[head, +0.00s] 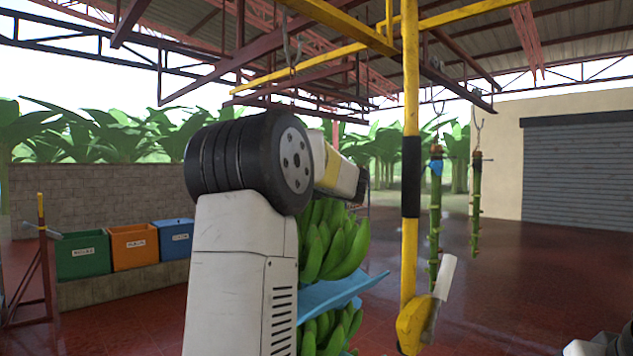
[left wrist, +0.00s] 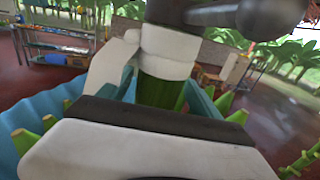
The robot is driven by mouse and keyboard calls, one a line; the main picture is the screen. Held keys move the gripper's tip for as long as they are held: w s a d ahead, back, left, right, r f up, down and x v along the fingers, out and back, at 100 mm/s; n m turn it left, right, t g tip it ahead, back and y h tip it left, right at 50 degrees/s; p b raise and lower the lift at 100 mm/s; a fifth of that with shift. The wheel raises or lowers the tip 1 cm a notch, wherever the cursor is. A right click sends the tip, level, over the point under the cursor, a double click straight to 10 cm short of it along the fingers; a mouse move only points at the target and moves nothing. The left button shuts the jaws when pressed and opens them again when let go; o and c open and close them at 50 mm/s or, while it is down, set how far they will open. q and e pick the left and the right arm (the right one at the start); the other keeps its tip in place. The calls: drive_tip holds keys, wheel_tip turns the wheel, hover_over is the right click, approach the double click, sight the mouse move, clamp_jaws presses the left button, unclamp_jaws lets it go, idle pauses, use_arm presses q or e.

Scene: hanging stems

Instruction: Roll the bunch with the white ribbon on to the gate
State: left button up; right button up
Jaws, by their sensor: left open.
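A bunch of green bananas (head: 335,240) hangs behind my left arm in the head view, with blue sheeting (head: 330,293) between its tiers. Its green stem (left wrist: 160,92) shows in the left wrist view, with a white band (left wrist: 165,50) around it and a loose white tail to the left, which looks like the white ribbon. My left gripper (head: 361,187) is at the top of the bunch. In the left wrist view the open gripper (left wrist: 170,75) has the stem between its jaws; contact cannot be told. My right gripper does not show. I cannot tell which part is the gate.
A yellow post (head: 410,255) with a black sleeve stands right of the bunch. Two bare stems hang beyond it, one with a blue ribbon (head: 436,167). Yellow rails (head: 340,52) run overhead. Green, orange and blue bins (head: 134,246) stand left. The red floor at right is clear.

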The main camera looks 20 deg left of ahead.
use_arm(q)
drive_tip(key=shift+w+a, duration=0.35)
drive_tip(key=shift+a, duration=0.2)
clamp_jaws()
drive_tip(key=shift+w+d, duration=0.1)
